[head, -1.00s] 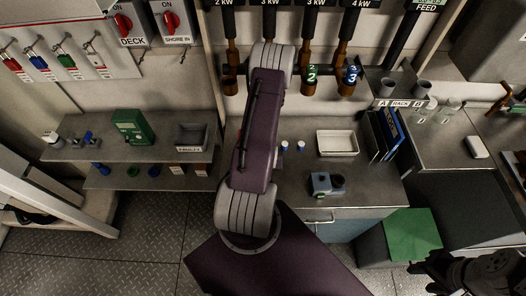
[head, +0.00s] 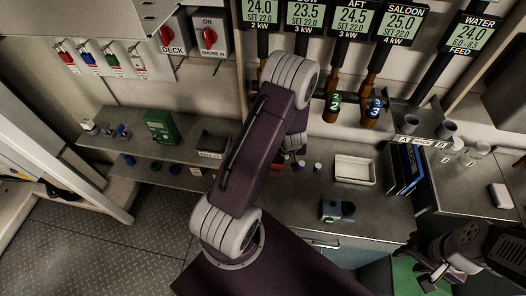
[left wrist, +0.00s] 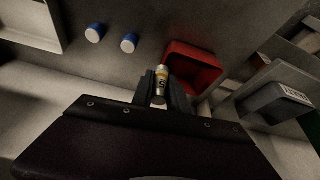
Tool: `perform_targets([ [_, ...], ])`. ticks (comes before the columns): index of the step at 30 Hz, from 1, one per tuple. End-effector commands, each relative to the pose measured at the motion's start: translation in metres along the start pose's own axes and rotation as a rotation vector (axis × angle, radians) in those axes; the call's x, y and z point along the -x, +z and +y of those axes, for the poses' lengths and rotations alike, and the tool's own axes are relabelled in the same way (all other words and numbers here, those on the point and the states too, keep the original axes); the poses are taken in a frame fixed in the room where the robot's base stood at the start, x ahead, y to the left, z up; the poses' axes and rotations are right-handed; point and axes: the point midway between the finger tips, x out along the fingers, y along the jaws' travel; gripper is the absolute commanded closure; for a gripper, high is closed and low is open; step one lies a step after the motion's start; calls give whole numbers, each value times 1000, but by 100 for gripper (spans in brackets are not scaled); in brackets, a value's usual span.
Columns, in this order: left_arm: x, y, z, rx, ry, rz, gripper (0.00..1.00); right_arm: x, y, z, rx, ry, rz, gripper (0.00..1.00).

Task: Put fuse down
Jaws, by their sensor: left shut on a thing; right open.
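My left gripper (left wrist: 161,98) is shut on a fuse (left wrist: 160,83), a small cylinder with a yellow and white band and a metal end, seen in the left wrist view. A red tray (left wrist: 207,76) lies just beyond and to the right of the fuse; the fuse appears beside its left edge, and I cannot tell whether it touches anything. My right gripper (head: 438,275) is open at the lower right, away from the fuse.
A dark bin labelled FAULTY (head: 211,154) is on the left shelf. Upright folders (head: 404,168) stand at the right.

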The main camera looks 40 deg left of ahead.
Motion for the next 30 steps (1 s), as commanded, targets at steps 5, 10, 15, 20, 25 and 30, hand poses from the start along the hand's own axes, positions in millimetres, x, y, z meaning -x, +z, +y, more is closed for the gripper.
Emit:
perform_targets([
  [5,16,-1,36,-76,32,1,100,8,-1,0,0,0,0,59],
  [10,19,2,44,-100,41,1,100,9,-1,0,0,0,0,59],
  [15,3,1,31,-94,39,1,100,-5,0,0,0,0,0,59],
  [20,-24,-5,0,-93,37,0,100,-25,3,0,0,0,0,59],
  [25,-47,-14,-32,-94,37,0,100,-35,4,1,0,0,0,59],
  [30,-63,-21,-54,-95,38,0,100,-36,4,1,0,0,0,59],
])
